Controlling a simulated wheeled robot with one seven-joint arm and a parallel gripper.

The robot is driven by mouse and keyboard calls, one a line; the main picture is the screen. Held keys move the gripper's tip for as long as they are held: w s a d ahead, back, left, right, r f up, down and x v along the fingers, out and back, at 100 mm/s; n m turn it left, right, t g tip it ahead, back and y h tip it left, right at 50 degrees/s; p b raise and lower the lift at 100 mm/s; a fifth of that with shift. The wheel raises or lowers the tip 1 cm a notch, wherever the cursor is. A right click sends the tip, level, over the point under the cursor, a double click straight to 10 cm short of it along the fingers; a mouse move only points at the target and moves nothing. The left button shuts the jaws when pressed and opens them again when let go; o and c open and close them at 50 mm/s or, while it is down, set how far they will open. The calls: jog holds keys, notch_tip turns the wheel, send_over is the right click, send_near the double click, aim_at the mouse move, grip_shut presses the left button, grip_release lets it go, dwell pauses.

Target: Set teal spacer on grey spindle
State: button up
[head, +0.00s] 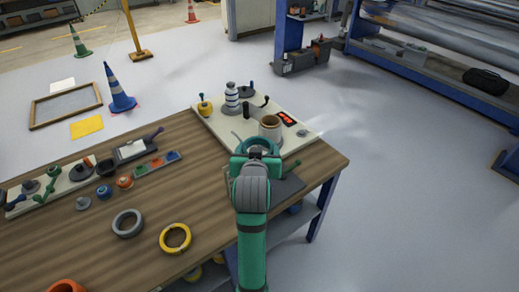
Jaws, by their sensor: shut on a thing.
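My gripper (257,155) is at the far end of my teal and grey arm, above the near edge of the cream board (223,127). It is shut on a teal ring, the teal spacer (258,141), which is partly hidden by my wrist. The ring is just in front of a grey-beige cylinder with a brown top (270,126). I cannot tell whether they touch. I cannot pick out the grey spindle for sure; a small grey knob (302,132) stands at the board's right side.
A grey ring (127,223), a yellow ring (175,238) and an orange ring (67,286) lie on the wooden table (210,210). Small parts fill its left side.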

jog(key=shift+w+a+f, duration=0.1)
jog(key=shift+w+f, duration=0.05)
jog(key=shift+f, duration=0.1)
jog(key=shift+w+f, duration=0.1)
jog(key=shift+f, duration=0.4)
jog(key=shift+s+f, duration=0.2)
jog(key=shift+f, duration=0.05)
jog(key=shift+s+d+f, duration=0.2)
jog(key=shift+d+f, duration=0.2)
jog(key=shift+f, duration=0.3)
jog(key=shift+a+f, duration=0.15)
jog(key=shift+f, duration=5.75)
